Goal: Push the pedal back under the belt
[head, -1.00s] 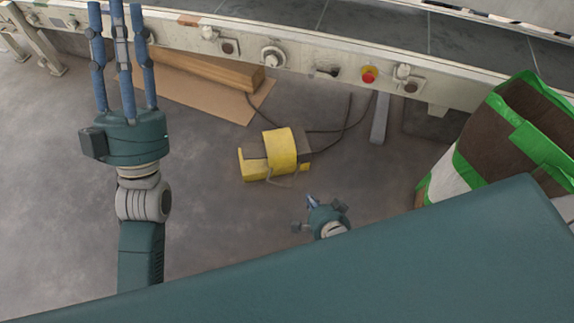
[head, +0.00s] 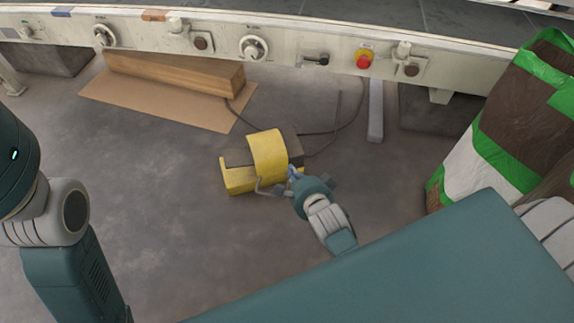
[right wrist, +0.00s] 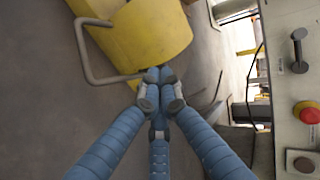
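The yellow foot pedal (head: 267,156) stands on the floor in front of the conveyor, with a bent grey bar at its near side and a dark cable behind. In the right wrist view the pedal (right wrist: 150,32) fills the top. My right gripper (head: 293,174) is at the pedal's near right side. In the right wrist view its blue fingers (right wrist: 159,78) are drawn together, tips at the pedal's lower edge, with nothing seen between them; whether they touch it I cannot tell. My left arm shows at the left edge of the head view, its fingers out of frame.
The conveyor frame (head: 225,37) crosses the top, with knobs and a red button (head: 363,60). A wooden beam (head: 175,75) lies on cardboard (head: 135,103) at the back left. A grey leg (head: 376,112) and a green-white-brown bag (head: 485,150) stand right. Floor left of the pedal is clear.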

